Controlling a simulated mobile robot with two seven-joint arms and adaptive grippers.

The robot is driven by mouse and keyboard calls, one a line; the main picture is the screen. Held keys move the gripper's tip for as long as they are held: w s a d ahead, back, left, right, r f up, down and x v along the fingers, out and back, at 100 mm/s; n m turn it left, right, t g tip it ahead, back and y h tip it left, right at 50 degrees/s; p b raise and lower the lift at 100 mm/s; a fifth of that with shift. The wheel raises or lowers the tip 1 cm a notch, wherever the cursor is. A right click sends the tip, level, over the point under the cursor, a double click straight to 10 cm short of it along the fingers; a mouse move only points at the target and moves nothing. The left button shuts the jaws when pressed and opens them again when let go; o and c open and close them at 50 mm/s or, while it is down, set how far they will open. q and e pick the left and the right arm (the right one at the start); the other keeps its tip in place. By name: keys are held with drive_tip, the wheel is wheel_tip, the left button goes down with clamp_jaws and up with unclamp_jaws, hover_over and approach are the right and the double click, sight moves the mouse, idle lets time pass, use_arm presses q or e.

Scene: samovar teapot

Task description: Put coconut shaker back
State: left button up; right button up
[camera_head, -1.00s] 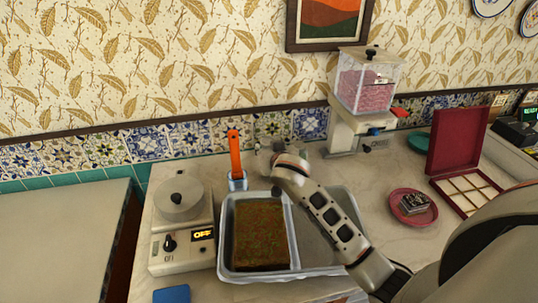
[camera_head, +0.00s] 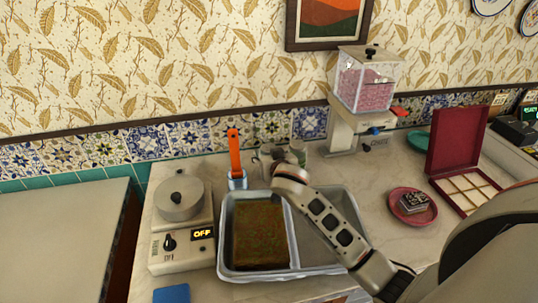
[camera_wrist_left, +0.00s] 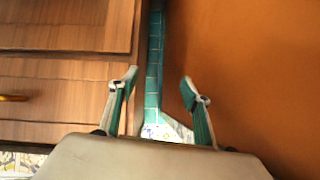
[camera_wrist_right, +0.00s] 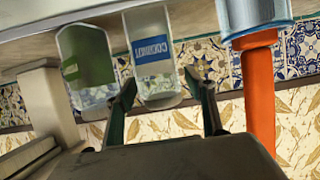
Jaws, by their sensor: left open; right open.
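The coconut shaker (camera_wrist_right: 152,50) is clear with a blue label and appears upside down in the right wrist view. It stands on the counter near the wall, close to a shaker with green contents (camera_wrist_right: 85,60), which also shows in the head view (camera_head: 297,150). My right gripper (camera_wrist_right: 160,80) is open. Its fingertips frame the coconut shaker's cap end; I cannot tell whether they touch it. In the head view my right gripper (camera_head: 266,158) largely hides that shaker. My left gripper (camera_wrist_left: 159,78) is open and empty beside wooden drawer fronts, outside the head view.
A blue-grey cup (camera_head: 237,182) with an orange-handled tool stands left of my right gripper. A two-part tray (camera_head: 223,240) holding a brown-green slab lies in front, under my right arm. A dispenser with pink contents (camera_head: 364,88) stands to the right. The tiled wall is close behind.

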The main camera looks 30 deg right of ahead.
drive_tip(key=shift+r, duration=0.2)
drive_tip(key=v, duration=1.2)
